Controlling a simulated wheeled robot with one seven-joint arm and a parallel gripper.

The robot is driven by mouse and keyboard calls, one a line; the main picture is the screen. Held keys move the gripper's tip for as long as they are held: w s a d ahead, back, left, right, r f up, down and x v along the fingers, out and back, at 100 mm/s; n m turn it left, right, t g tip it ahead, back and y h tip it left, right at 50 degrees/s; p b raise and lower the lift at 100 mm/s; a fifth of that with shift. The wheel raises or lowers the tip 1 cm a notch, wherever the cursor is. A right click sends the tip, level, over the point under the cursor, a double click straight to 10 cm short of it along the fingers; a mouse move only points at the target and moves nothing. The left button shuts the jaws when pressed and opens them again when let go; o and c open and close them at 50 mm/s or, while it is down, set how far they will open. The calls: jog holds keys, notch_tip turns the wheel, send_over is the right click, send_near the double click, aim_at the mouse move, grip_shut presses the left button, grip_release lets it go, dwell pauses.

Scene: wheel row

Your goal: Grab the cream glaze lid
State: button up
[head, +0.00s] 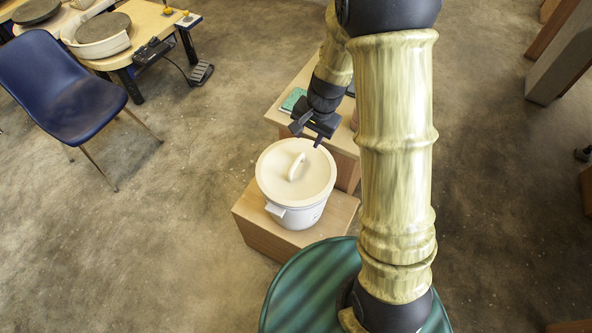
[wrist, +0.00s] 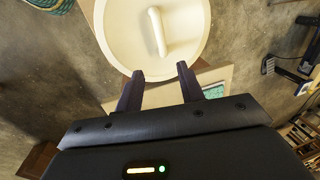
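The cream glaze lid (head: 296,172) is round with a raised bar handle and sits on a white pot (head: 297,216). The pot stands on a low wooden block. The lid also fills the top middle of the wrist view (wrist: 133,40), with its handle (wrist: 158,32) in sight. My gripper (head: 306,134) is above and just behind the lid in the head view, apart from the handle. In the wrist view its two fingers (wrist: 159,82) are spread with nothing between them, pointing at the lid's near edge.
The wooden block (head: 262,237) bears the pot, and a taller wooden stand (head: 343,136) with a green item (head: 293,100) is behind it. A blue chair (head: 62,85) and a wheel table (head: 152,22) are at left. The floor between is clear.

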aim_at(299, 157)
jog(key=f, duration=0.5)
jog(key=a+f+b, duration=0.1)
jog(key=f, duration=0.1)
jog(key=shift+w+a+f, duration=0.1)
jog(key=shift+w+f, duration=0.05)
jog(key=shift+w, duration=0.25)
jog(key=shift+f, duration=0.25)
jog(key=shift+a, duration=0.1)
jog(key=f, duration=0.3)
jog(key=w+a+f, duration=0.1)
jog(key=f, duration=0.1)
jog(key=shift+b, duration=0.4)
grip_shut()
